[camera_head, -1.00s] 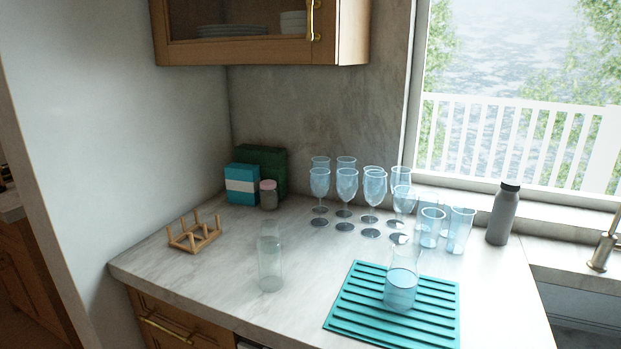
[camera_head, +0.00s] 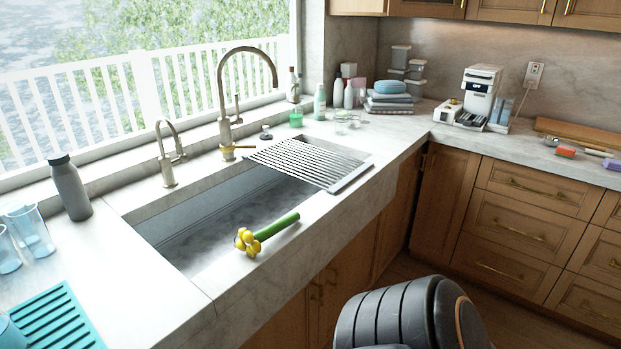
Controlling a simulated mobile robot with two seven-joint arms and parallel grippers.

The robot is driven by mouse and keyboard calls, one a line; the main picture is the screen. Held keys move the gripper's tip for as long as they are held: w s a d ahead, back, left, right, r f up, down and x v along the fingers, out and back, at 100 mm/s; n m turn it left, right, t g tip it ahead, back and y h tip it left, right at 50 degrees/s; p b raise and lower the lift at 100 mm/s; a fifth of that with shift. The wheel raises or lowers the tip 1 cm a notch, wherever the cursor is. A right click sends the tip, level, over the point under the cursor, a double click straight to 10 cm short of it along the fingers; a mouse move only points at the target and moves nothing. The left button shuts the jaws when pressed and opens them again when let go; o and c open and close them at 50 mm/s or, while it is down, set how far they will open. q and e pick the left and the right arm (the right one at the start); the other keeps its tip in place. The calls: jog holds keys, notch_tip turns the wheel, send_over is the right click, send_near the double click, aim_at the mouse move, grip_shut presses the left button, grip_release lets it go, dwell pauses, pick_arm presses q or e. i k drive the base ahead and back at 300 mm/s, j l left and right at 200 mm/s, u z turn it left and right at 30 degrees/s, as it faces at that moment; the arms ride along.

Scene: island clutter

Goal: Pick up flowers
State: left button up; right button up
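A bunch of yellow flowers (camera_head: 247,241) with a thick green stem (camera_head: 277,226) lies at the front rim of the sink, in the middle of the head view. The blooms point left and the stem points to the upper right. Nothing is holding it. Neither of my grippers shows in this view. A dark rounded part of my own arm shows at the bottom, right of centre, apart from the flowers.
The sink (camera_head: 180,235) has a drying rack (camera_head: 310,163) across its right part and a tall faucet (camera_head: 226,105) behind. A grey bottle (camera_head: 70,190), cups (camera_head: 28,232) and a teal mat (camera_head: 55,322) are at left. The front counter beside the flowers is clear.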

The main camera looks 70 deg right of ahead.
aim_at(255, 239)
jog(key=z, duration=1.9)
jog(key=u, duration=1.55)
jog(key=z, duration=1.5)
jog(key=i+l+u, duration=0.1)
jog(key=u, duration=0.25)
jog(key=l+u, duration=0.35)
jog(key=i+l+u, duration=0.1)
jog(key=u, duration=0.25)
